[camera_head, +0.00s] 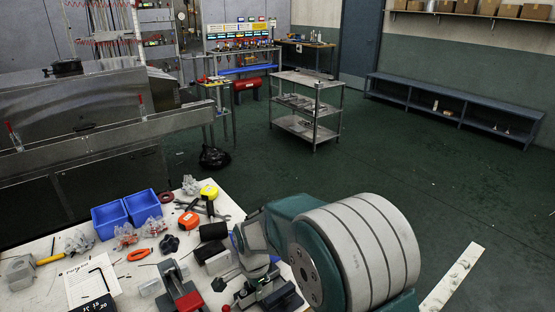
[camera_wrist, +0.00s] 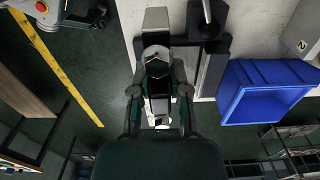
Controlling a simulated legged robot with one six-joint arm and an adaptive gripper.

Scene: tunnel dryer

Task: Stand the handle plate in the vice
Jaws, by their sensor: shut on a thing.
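In the wrist view my gripper (camera_wrist: 159,92) has its two fingers closed in on a narrow dark and pale metallic piece (camera_wrist: 158,72), which I take to be the handle plate. The piece lies along the gap between the fingers; its far end meets or overlaps a grey block, and I cannot tell whether they touch. A dark vice-like fixture (camera_wrist: 208,68) with a rod stands just right of it on the white bench. In the head view a dark grey vice (camera_head: 268,290) sits at the bench's front edge, below my wrist. My arm hides the fingertips there.
A red clamp-like fixture (camera_head: 183,288) stands left of the vice. A blue bin (camera_wrist: 262,95) is close right in the wrist view. Open green floor lies beyond.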

